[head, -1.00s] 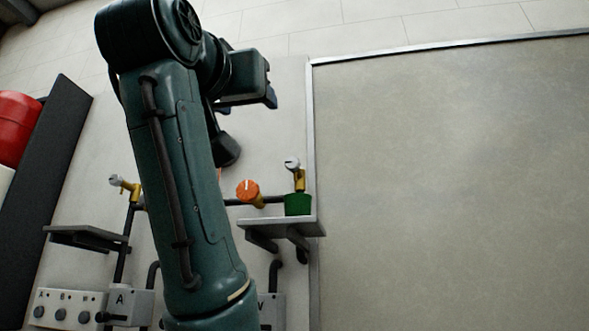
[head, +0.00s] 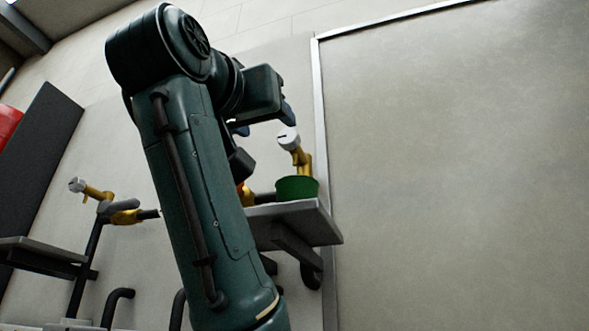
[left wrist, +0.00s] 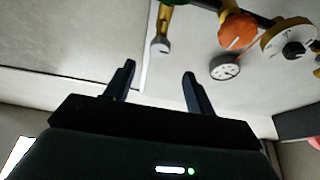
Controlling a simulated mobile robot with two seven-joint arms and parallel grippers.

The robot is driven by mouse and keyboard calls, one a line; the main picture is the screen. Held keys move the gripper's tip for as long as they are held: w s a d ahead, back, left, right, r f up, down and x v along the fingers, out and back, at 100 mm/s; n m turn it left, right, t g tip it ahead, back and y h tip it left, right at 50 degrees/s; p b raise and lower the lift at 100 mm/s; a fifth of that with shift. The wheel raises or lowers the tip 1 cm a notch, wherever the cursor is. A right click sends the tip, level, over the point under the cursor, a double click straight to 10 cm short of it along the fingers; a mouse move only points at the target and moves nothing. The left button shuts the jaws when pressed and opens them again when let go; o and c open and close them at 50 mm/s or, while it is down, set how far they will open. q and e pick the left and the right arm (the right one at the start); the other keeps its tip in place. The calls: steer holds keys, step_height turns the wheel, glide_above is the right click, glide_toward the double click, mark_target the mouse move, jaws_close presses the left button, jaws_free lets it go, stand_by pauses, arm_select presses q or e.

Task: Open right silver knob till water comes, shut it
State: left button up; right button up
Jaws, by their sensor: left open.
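The right silver knob (head: 288,138) sits on top of a brass tap above a green pot (head: 297,189). In the left wrist view the silver knob (left wrist: 160,45) shows at the end of its brass body, ahead of the gap between my fingers. My left gripper (head: 265,121) is open and empty, just above and left of the knob in the head view, apart from it. Its two fingers also show in the left wrist view (left wrist: 158,75). No water shows at the tap; the pot's inside is hidden. My right gripper is not in view.
Another silver knob (head: 76,185) on a brass tap stands at the left. An orange knob (left wrist: 238,30), a gauge (left wrist: 225,67) and a pale round dial (left wrist: 285,40) are near the right tap. A shelf (head: 325,222) carries the pot. A large panel (head: 450,170) stands at right.

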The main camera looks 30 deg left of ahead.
mark_target(286, 137)
arm_select(q)
steer(key=p+x, duration=0.4)
steer(key=x, duration=0.6)
steer(key=shift+w+a+r+p, duration=0.15)
steer(key=shift+w+r+p, duration=0.15)
steer(key=shift+p, duration=0.1)
steer(key=shift+w+a+r, duration=0.1)
steer(key=shift+w, duration=0.45)
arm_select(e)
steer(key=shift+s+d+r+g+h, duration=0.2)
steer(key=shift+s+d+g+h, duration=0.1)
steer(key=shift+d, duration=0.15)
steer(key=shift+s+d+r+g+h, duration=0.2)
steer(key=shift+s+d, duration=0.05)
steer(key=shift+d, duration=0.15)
arm_select(q)
steer(key=shift+c, duration=0.3)
steer(key=c, duration=0.9)
